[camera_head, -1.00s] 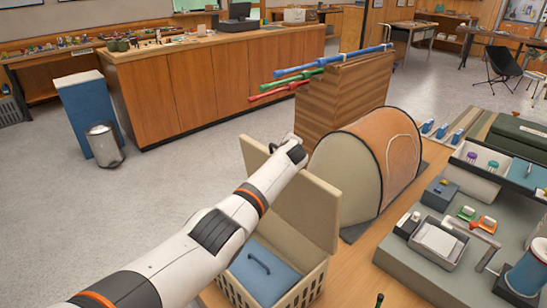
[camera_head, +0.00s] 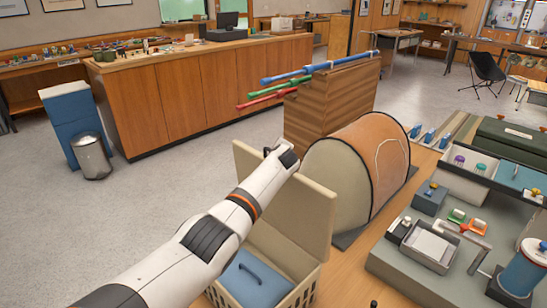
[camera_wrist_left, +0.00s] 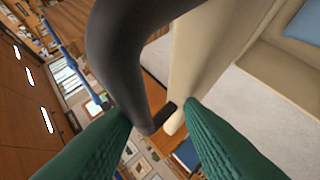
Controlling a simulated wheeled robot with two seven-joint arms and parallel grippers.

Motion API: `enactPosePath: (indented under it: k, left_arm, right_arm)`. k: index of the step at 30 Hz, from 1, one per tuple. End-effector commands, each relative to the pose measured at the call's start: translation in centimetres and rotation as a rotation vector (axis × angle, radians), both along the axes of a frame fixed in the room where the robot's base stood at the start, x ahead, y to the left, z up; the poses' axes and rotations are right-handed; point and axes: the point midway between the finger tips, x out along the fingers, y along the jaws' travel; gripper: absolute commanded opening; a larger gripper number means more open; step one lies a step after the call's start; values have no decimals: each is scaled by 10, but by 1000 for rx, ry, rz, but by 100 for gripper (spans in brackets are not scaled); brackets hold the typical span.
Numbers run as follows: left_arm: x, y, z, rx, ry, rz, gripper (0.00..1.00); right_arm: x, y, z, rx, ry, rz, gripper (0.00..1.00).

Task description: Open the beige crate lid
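The beige crate (camera_head: 307,289) stands at the bottom middle of the head view. Its beige lid (camera_head: 312,215) stands raised and roughly upright, with the crate's mouth uncovered. A blue piece with a handle (camera_head: 254,278) shows inside. My left arm reaches across the crate to the lid's top edge, where its wrist hides the fingers. In the left wrist view my left gripper (camera_wrist_left: 155,110) has its green fingers apart, with a dark curved handle (camera_wrist_left: 125,55) and the pale lid edge (camera_wrist_left: 190,65) between the fingertips. A gap shows beside the handle. My right gripper is not in view.
A rounded orange-and-beige case (camera_head: 345,175) stands close right of the lid. A wooden cabinet (camera_head: 335,105) with coloured poles is behind it. A grey tray board (camera_head: 410,265) with small items fills the right. Open floor lies left of the crate.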

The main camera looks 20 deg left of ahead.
Motion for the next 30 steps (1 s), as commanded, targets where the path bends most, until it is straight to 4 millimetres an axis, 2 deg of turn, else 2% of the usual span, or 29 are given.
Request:
enactPosePath:
  k: [5,11,14,30]
  left_arm:
    - [-2,-1,3,1,-2,0,34]
    - [-14,-7,13,2,-2,-1,34]
    - [-25,-12,19,0,-2,-1,34]
    - [-86,-44,52,1,0,-1,34]
  right_arm:
    - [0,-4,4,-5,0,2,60]
    - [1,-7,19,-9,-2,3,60]
    - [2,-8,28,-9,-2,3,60]
    - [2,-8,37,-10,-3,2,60]
